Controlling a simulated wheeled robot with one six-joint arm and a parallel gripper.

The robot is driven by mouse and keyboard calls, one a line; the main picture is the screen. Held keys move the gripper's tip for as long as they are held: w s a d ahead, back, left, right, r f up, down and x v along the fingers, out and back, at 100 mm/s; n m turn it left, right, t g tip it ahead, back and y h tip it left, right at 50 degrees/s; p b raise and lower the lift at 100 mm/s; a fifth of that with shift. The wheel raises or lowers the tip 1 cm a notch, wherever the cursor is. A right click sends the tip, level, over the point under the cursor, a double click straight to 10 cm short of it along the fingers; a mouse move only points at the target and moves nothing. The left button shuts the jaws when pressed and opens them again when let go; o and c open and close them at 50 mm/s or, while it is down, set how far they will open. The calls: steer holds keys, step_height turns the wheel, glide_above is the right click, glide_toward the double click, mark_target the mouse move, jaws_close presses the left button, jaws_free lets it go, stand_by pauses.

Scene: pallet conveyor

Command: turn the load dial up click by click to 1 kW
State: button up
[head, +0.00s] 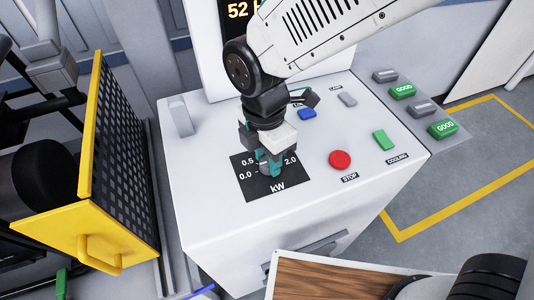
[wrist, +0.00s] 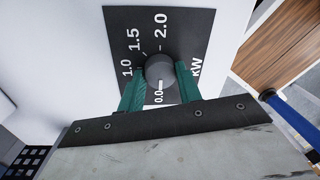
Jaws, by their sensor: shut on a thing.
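The load dial is a round dark grey knob (wrist: 160,69) on a black square scale plate (head: 246,187) marked from 0.0 to 2.0 kW. My gripper (head: 268,165) is over the plate in the head view, its teal fingers down around the knob. In the wrist view my gripper (wrist: 162,73) has one finger on each side of the knob, shut on it. The 1.0, 1.5 and 2.0 marks are clear there, and the 0.5 mark is hidden by the left finger. A white line shows at the knob's lower side by 0.0; I cannot tell whether it is a pointer or a tick.
The white console top (head: 212,190) carries a red STOP button (head: 340,159), a green COOLING button (head: 383,140) and a blue button (head: 307,114). A display (head: 237,10) stands behind. A yellow-framed mesh guard (head: 88,125) is at the left. Green GOOD blocks (head: 443,128) lie at the right.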

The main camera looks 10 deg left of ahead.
steer(key=shift+m, duration=0.3)
steer(key=m, duration=0.4)
steer(key=shift+m+y, duration=0.3)
steer(key=shift+m, duration=1.7)
steer(key=o, duration=1)
steer(key=r, duration=0.7)
steer(key=shift+w+r, duration=0.3)
steer(key=shift+r, duration=0.1)
